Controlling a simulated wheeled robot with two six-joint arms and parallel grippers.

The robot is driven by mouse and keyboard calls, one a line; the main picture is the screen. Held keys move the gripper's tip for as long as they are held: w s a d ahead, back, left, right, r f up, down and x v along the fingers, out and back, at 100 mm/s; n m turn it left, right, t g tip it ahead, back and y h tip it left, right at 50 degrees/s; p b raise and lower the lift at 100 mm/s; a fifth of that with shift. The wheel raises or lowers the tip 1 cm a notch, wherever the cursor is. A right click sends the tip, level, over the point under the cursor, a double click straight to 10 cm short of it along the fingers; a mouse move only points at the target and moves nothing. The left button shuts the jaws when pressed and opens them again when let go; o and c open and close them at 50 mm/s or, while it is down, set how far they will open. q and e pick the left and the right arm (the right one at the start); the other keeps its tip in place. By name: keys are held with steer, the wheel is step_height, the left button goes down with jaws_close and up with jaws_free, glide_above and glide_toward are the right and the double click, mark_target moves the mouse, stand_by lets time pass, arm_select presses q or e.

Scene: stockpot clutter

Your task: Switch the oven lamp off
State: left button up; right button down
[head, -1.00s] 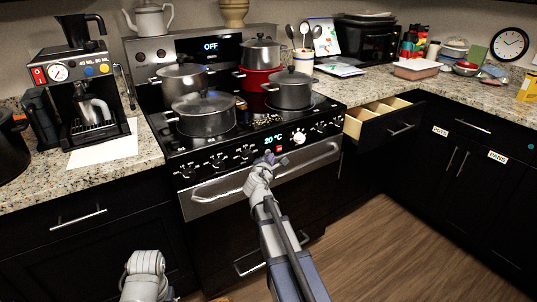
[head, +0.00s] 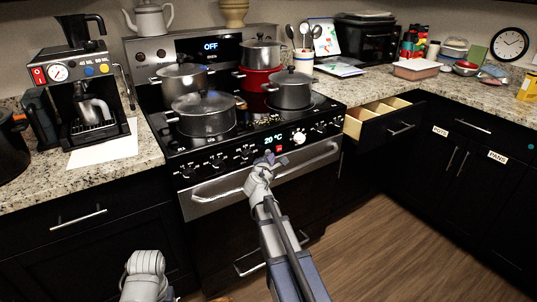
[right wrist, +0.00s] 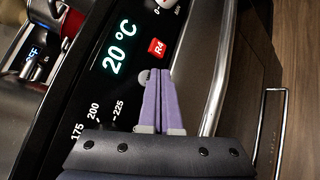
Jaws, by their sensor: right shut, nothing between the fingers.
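The oven (head: 250,190) has a black front panel with a lit green "20 °C" display (right wrist: 118,45), a red square marked "R4" (right wrist: 157,47) and a white knob (head: 299,138). The red square also shows in the head view (head: 279,149). A small round grey button (right wrist: 143,77) sits just below the display, beside my right fingertips. My right gripper (right wrist: 160,72) is shut and empty, its tips at the panel near the button and red square; I cannot tell whether they touch. The oven window is dark. Only a part of my left arm shows at the bottom; its fingers are hidden.
Several pots (head: 205,113) stand on the cooktop above the panel. The oven handle (head: 225,187) runs just below my right gripper. An open drawer (head: 385,120) juts out to the right of the oven. A coffee machine (head: 85,90) stands on the left counter.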

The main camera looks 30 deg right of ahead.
steer(key=shift+w, duration=0.1)
steer(key=shift+w, duration=0.4)
stand_by(0.5)
steer(key=shift+s, duration=0.5)
steer(key=shift+s+d, duration=0.2)
steer(key=shift+s, duration=2.75)
